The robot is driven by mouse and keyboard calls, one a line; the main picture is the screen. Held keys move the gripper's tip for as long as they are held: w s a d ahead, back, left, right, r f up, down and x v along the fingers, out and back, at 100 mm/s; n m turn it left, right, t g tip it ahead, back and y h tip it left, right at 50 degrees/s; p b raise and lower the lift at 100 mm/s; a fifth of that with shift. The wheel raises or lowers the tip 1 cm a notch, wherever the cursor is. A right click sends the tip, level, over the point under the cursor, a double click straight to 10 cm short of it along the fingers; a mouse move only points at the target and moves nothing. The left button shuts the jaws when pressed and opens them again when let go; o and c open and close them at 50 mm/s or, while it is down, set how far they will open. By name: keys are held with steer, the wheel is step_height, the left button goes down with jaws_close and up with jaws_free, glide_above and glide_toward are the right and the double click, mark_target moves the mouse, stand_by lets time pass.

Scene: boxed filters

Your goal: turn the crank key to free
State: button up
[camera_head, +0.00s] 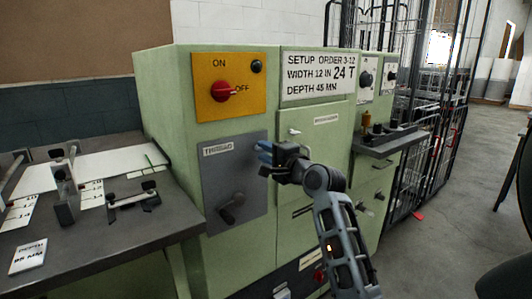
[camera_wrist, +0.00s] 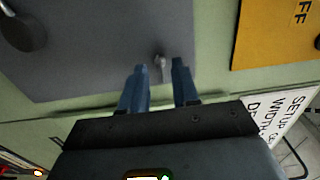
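A grey panel (camera_head: 238,180) with a label that seems to read THREAD is on the front of the green machine. A dark crank handle (camera_head: 232,208) sits low on it and also shows at the top left of the wrist view (camera_wrist: 24,32). A small silver key-like piece (camera_wrist: 160,66) stands out from the panel near its edge; my gripper hides it in the head view. My gripper (camera_head: 264,152) is open, its two blue fingers (camera_wrist: 157,72) apart and pointing at the panel. The silver piece shows in the gap by the fingertips; I cannot tell whether they touch it.
A yellow plate with a red ON/OFF switch (camera_head: 222,91) is above the panel. A setup sign (camera_head: 318,76) is at the upper right. A dark bench (camera_head: 150,225) with fixtures stands at the left. A small shelf (camera_head: 385,143) juts out at the right.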

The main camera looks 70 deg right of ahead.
jaws_close()
stand_by(0.3)
steer(key=shift+n, duration=0.3)
steer(key=n+b, duration=0.6)
steer(key=n, duration=1.1)
steer(key=shift+f, duration=0.15)
steer(key=shift+n, duration=0.3)
stand_by(0.4)
